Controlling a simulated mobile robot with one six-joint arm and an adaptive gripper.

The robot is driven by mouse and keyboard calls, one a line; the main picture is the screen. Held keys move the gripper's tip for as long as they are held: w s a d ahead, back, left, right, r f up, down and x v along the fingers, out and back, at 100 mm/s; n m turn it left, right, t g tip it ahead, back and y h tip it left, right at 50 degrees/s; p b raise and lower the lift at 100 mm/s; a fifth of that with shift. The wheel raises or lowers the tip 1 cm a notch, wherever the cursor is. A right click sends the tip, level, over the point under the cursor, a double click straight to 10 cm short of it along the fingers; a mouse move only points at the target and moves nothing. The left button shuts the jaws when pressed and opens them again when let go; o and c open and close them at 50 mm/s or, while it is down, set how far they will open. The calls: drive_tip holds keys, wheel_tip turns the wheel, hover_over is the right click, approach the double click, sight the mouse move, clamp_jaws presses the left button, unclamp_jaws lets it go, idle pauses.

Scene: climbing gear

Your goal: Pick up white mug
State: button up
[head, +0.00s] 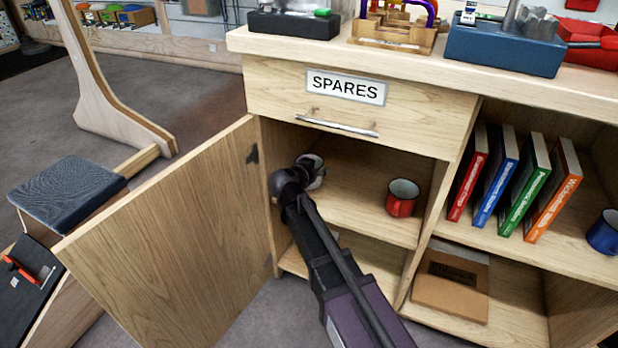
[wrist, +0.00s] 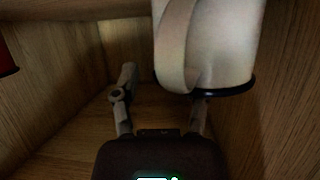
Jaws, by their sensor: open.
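The white mug (head: 316,183) stands on the upper shelf of the open cabinet, partly hidden behind my dark wrist in the head view. In the wrist view the white mug (wrist: 222,45) fills the upper right, with its dark rim low in the picture and its handle (wrist: 176,45) toward the left. My gripper (wrist: 162,88) is open, one finger left of the mug, and the other finger's tip is hidden behind the mug's rim. Whether either finger touches the mug I cannot tell. In the head view my gripper's fingers are hidden by my wrist.
A red mug (head: 402,198) stands to the right on the same shelf; its edge shows in the wrist view (wrist: 6,58). The cabinet door (head: 175,240) stands open at left. The drawer marked SPARES (head: 355,105) is above. Wooden walls close in around my gripper.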

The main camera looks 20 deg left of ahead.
drive_tip(key=shift+x, duration=0.8)
drive_tip(key=shift+s, duration=0.1)
clamp_jaws()
